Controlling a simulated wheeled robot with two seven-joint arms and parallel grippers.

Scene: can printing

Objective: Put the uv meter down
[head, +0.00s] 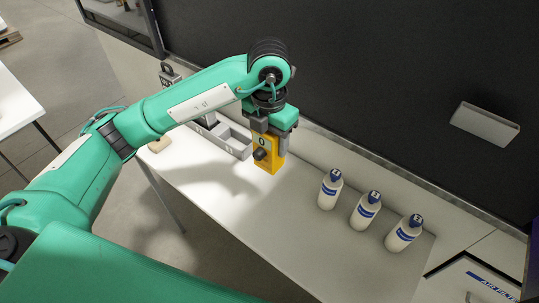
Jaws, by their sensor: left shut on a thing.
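The uv meter (268,159) is a yellow-orange box with a dark round knob on its front. My left gripper (269,136) is shut on its upper part and holds it upright, with the arm coming in from the left. The meter is over the white table (230,190), near its back edge. I cannot tell whether its bottom touches the table. My right gripper is not in view.
Several white bottles with blue labels and caps (367,211) stand in a row on the table's right part. The table's front middle is clear. A dark wall (380,90) rises behind.

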